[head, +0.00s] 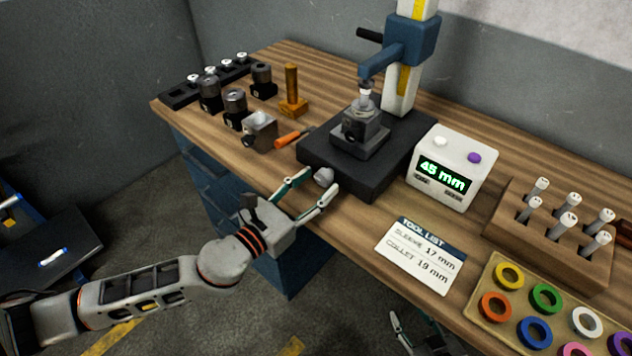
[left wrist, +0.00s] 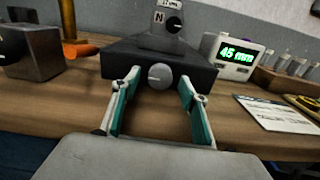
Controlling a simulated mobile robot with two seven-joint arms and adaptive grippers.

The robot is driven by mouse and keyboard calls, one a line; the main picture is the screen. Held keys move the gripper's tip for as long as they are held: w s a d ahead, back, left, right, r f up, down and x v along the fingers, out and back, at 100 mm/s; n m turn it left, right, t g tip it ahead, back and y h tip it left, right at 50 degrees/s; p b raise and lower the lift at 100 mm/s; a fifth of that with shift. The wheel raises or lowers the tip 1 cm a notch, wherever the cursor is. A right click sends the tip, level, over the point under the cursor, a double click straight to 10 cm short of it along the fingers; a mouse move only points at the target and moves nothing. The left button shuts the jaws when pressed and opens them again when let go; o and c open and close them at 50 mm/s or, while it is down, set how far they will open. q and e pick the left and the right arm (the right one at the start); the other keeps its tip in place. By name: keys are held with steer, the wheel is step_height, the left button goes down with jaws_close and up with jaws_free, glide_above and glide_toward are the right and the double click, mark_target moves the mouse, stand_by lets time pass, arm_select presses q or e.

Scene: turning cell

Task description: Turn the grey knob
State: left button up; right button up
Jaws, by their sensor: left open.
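The grey knob (head: 323,177) is on the front face of the black base (head: 385,180) of the presetter. In the left wrist view the knob (left wrist: 160,76) sits centred between my fingers, a little beyond their tips. My left gripper (head: 312,185) is open, its teal-padded fingers on either side of the knob; I cannot tell contact, and a gap shows on both sides in the left wrist view (left wrist: 158,88). The display box (head: 450,170) reads 45 mm. My right gripper (head: 420,335) shows partly at the bottom edge of the head view, its fingers apart.
A tool list card (head: 420,256) lies right of the base. A wooden block (head: 550,245) with several holders and a tray (head: 483,305) of coloured rings are at the right. An orange-handled tool (head: 289,139) and dark holders (head: 235,103) lie to the left.

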arm_select(q)
steer(key=shift+w+d, duration=0.15)
steer(key=shift+w, duration=0.05)
steer(key=c, duration=1.1)
steer(key=shift+n, duration=0.4)
steer(key=n+p, duration=0.1)
steer(key=n, duration=0.4)
steer(key=shift+r+n, duration=0.1)
steer(key=shift+n, duration=0.6)
